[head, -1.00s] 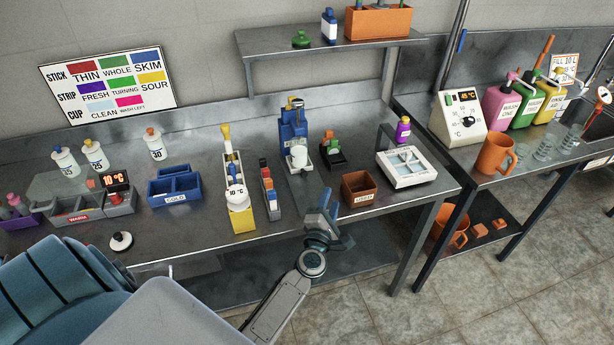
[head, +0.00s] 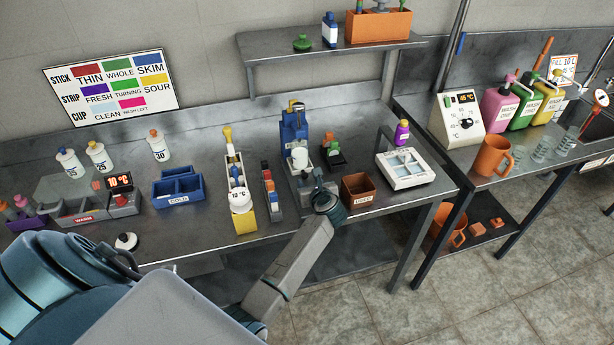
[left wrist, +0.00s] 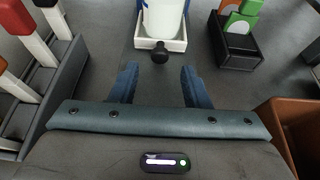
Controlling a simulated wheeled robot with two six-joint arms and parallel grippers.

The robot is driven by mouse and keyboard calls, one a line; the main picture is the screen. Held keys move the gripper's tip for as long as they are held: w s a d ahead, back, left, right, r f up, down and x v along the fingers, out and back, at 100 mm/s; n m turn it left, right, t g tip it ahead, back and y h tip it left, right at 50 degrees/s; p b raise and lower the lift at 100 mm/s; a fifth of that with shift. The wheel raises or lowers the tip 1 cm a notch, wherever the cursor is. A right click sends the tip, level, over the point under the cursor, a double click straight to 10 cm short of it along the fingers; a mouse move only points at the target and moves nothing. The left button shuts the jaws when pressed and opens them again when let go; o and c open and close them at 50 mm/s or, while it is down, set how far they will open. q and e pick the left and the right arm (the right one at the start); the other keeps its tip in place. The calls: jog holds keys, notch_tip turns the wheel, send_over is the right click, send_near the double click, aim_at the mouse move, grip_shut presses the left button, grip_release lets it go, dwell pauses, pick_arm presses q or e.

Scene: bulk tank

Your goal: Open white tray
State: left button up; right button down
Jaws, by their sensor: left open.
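A white tray (left wrist: 178,45) with a black knob (left wrist: 160,52) on its front sits at the foot of the blue machine (head: 293,125). A white cup (left wrist: 164,18) stands in it; the cup also shows in the head view (head: 300,158). My left gripper (head: 312,185) is low over the bench in front of the machine. In the left wrist view its blue fingers (left wrist: 159,72) are open, one on each side of the knob's line, with the knob near the fingertips and apart from both. In the head view the gripper hides most of the tray front. My right gripper is not in view.
A rack with coloured-topped sticks (left wrist: 35,70) stands close on the gripper's left. A brown bin (head: 358,189) is close on its right. A black holder with green and orange pieces (head: 331,154) is behind right. A white divided box (head: 405,180) stands further right.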

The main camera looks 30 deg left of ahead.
aim_at(305, 177)
pick_arm(q)
jog(key=shift+x, duration=1.2)
jog(key=shift+w+a+f+p, duration=0.25)
jog(key=shift+w+a+p, duration=0.05)
jog(key=shift+w+a, duration=0.15)
jog(key=shift+c, duration=0.2)
